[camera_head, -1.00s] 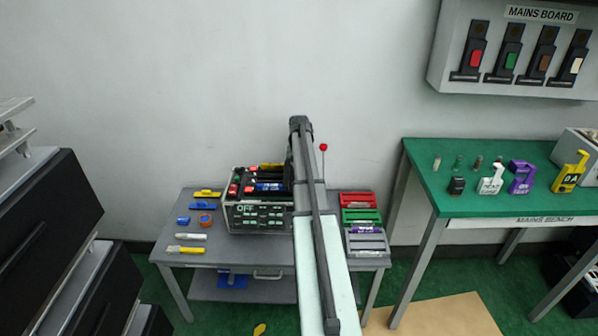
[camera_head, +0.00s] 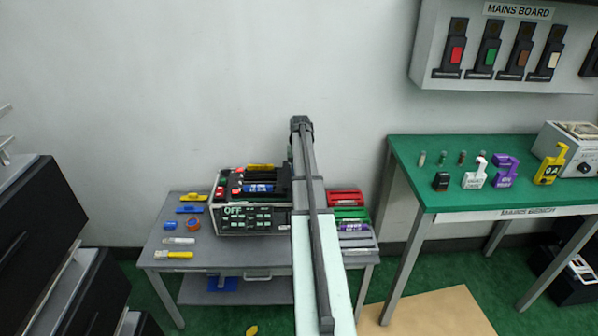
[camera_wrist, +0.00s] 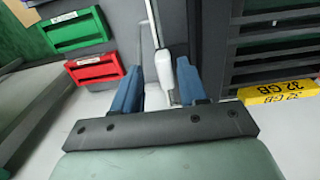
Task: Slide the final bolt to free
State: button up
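In the head view, a dark box (camera_head: 254,220) with an "OFF" panel stands on the grey cart, with red, yellow and blue parts on top. My arm covers its right end, and my gripper is hidden there. In the wrist view, my gripper (camera_wrist: 160,75) shows two blue fingers, spread apart. A thin metal rod with a white, rounded end (camera_wrist: 163,68) lies between them, nearer the right finger. I see a gap to the left finger; I cannot tell whether the right one touches. I cannot tell for sure which part is the final bolt.
Red, green and grey trays (camera_head: 346,215) sit right of the box; a green tray (camera_wrist: 75,30) shows in the wrist view. Small tools (camera_head: 178,241) lie at the cart's left. A green-topped bench (camera_head: 450,150) stands to the right, below the mains board (camera_head: 510,50).

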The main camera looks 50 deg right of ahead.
notch_tip(320, 180, up, 14)
dwell(0.8)
jog(key=shift+w+f, duration=0.1)
jog(key=shift+f, duration=0.05)
dwell(0.4)
